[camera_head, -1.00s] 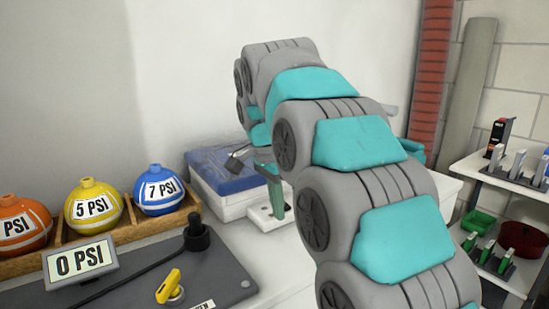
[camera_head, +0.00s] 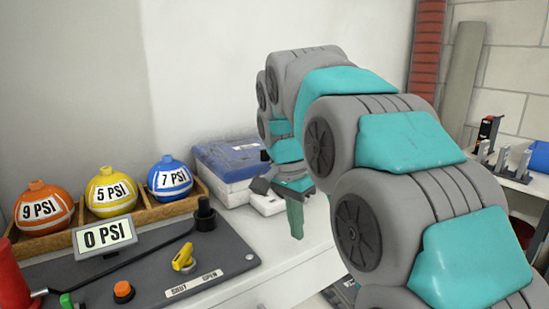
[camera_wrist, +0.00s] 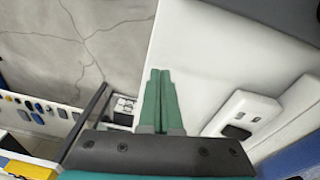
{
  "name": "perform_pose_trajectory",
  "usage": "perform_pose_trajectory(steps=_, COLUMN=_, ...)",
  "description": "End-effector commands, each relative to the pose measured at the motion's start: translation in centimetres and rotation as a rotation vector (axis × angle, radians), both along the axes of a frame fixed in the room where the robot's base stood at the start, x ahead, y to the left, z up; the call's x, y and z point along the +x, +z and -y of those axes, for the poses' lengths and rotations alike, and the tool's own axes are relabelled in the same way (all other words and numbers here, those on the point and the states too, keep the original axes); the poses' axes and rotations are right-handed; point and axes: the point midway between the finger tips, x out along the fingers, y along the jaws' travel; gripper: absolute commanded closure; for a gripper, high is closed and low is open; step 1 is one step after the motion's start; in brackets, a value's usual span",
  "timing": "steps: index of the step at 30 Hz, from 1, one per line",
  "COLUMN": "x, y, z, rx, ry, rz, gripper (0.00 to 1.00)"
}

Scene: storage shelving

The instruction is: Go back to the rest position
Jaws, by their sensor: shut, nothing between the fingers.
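My gripper (camera_head: 296,217) hangs from my grey and teal arm near the front edge of the white counter (camera_head: 277,239), its green fingers pointing down. In the wrist view the two green fingers (camera_wrist: 158,100) lie side by side, closed together, with nothing between them. They are over the counter's edge, with the cracked grey floor (camera_wrist: 85,40) to their left. Nothing touches the fingers. My arm hides part of the wall and counter behind it.
Orange (camera_head: 44,208), yellow (camera_head: 111,191) and blue (camera_head: 170,179) PSI balls sit in a wooden rack at left. In front is a dark panel (camera_head: 215,258) with a yellow valve handle (camera_head: 184,257). White boxes with a blue top (camera_head: 230,157) stand behind my gripper. Shelving (camera_head: 500,172) is at right.

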Motion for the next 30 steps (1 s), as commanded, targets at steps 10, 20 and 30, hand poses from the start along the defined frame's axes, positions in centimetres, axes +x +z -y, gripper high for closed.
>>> perform_pose_trajectory(steps=10, x=-7.1, y=-3.4, z=4.8, rx=0.013, ry=0.218, rz=-0.087, gripper=1.0)
perform_pose_trajectory(steps=20, x=-18.4, y=-9.8, z=9.1, rx=0.073, ry=0.513, rz=-0.182, gripper=1.0)
perform_pose_trajectory(steps=30, x=-28.8, y=-16.4, z=10.6, rx=0.146, ry=0.752, rz=-0.234, gripper=1.0)
